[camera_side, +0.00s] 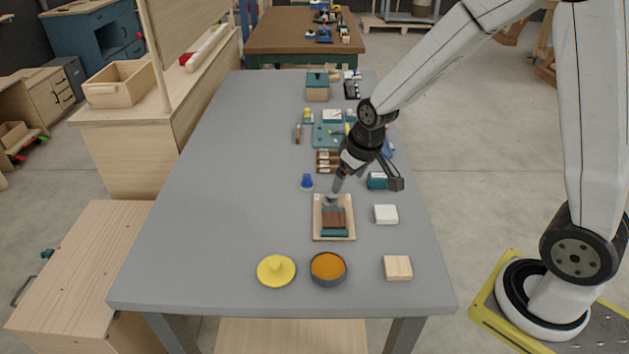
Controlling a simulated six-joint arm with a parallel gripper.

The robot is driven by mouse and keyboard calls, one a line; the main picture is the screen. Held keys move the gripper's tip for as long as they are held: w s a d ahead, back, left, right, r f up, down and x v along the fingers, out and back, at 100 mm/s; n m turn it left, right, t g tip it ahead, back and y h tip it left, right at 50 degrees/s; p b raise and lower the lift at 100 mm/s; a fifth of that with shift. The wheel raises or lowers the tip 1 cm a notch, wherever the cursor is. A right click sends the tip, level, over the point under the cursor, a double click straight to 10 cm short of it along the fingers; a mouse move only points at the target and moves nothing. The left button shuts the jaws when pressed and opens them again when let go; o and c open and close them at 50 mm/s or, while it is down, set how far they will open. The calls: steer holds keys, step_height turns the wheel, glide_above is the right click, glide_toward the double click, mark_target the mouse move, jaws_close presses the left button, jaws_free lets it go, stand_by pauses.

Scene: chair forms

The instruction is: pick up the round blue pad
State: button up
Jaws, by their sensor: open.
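A small round blue piece (307,182) stands on the grey table, just left of my gripper. It is the clearest round blue thing in view, but it looks more like a short knob or cup than a flat pad, and I cannot tell which. My gripper (337,189) is open and points down over the far end of a wooden tray (318,228), to the right of the blue piece and apart from it. A greyish piece (330,200) lies at the tray's far end, partly hidden under my fingertips.
The tray also holds a brown block (334,217). Nearer are a yellow knobbed disc (274,274), a dark bowl with orange contents (328,267) and a wooden block (397,267). A white block (386,214) is at the right. The table's left side is clear.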

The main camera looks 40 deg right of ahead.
steer(key=w+d+f, duration=0.2)
steer(key=w, duration=0.4)
steer(key=w+d+f, duration=0.2)
steer(key=w, duration=0.3)
steer(key=t, duration=0.1)
glide_above(307, 175)
steer(key=s, duration=0.2)
step_height(307, 175, down, 8)
steer(key=shift+f, duration=0.15)
steer(key=shift+a, duration=0.1)
steer(key=shift+x, duration=1.25)
steer(key=shift+w+f, duration=0.1)
steer(key=shift+f, duration=0.05)
steer(key=shift+x, duration=2.45)
jaws_close()
